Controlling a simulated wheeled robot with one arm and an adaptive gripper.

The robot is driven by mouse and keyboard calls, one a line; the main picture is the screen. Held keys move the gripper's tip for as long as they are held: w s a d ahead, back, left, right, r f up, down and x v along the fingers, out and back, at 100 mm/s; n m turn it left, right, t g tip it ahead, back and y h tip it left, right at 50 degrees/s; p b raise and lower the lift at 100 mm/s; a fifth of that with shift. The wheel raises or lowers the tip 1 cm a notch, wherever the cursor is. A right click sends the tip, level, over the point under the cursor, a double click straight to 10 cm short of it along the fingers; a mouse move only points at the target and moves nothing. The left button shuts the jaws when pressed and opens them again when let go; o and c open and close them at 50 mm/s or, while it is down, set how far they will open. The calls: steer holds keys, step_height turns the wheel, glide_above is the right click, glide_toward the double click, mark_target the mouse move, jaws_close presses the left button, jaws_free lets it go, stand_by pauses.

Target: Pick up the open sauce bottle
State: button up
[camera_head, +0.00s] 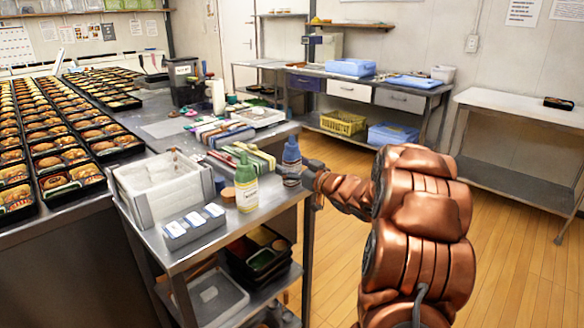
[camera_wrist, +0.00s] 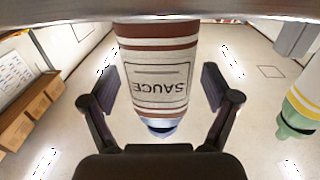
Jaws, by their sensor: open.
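The sauce bottle (camera_head: 291,155) has a blue top and stands upright at the right edge of the steel side table. In the wrist view the sauce bottle (camera_wrist: 158,70) appears upside down, with brown bands, a "SAUCE" label and a blue tip. My gripper (camera_wrist: 160,88) is open, with one finger on each side of the bottle and a visible gap at both sides. In the head view my gripper (camera_head: 312,170) reaches the bottle from the right, its fingers largely hidden. I cannot tell whether the bottle has a cap.
A white bin (camera_head: 150,205), a grey box with white labels (camera_head: 194,228) and a brown round item (camera_head: 228,195) share the table. Floor to the right is open.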

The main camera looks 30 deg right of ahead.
steer(key=c, duration=0.8)
steer(key=shift+c, duration=0.2)
step_height(320, 180, up, 10)
steer(key=shift+p, duration=0.85)
steer(key=shift+o, duration=0.9)
steer(key=shift+c, duration=0.3)
